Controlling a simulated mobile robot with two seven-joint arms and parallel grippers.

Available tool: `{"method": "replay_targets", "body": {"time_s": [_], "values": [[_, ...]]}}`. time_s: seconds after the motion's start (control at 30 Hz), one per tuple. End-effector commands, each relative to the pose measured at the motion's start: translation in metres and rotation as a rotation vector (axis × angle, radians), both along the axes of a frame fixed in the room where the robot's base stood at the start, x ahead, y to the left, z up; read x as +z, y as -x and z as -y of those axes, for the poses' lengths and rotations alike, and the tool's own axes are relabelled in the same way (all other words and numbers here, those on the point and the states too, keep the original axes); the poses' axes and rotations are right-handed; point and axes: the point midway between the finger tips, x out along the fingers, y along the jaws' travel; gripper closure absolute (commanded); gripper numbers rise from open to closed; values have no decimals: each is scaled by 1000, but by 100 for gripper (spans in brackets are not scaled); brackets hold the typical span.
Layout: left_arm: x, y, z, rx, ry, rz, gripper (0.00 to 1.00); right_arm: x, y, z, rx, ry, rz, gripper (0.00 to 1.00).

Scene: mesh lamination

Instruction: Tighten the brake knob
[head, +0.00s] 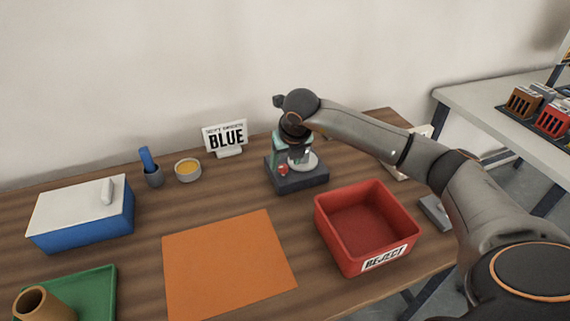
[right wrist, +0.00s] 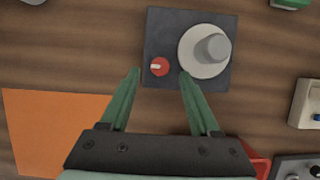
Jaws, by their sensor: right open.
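The brake knob (right wrist: 159,67) is a small round red knob with a white mark, on the front left of a dark square base (right wrist: 160,22). In the head view the red knob (head: 283,170) shows at the front of that base (head: 300,184). Beside it on the base is a white disc (right wrist: 192,62) with a grey cylinder on top. My right gripper (right wrist: 160,74) is open and empty, its green fingertips on either side of the knob in the wrist picture. Whether they touch it I cannot tell. My left gripper is not in view.
A red reject bin (head: 333,230) stands in front of the device. An orange mat (head: 228,264) lies front left. My right arm covers the area right of the device.

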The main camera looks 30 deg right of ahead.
Motion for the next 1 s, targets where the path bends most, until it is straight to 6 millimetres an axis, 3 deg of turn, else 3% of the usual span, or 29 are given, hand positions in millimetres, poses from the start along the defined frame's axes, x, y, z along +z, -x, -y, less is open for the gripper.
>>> {"method": "replay_targets", "body": {"time_s": [0.2, 0.43, 0.6, 1.0], "values": [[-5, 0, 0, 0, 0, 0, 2, 46, 17, -4, -1, 0, 6, 37], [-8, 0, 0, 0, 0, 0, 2, 83, 33, -8, -1, 0, 3, 37], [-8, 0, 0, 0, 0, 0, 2, 94, 38, -9, -1, 0, 0, 37], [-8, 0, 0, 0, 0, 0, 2, 95, 38, -9, -1, 0, -1, 37]]}}
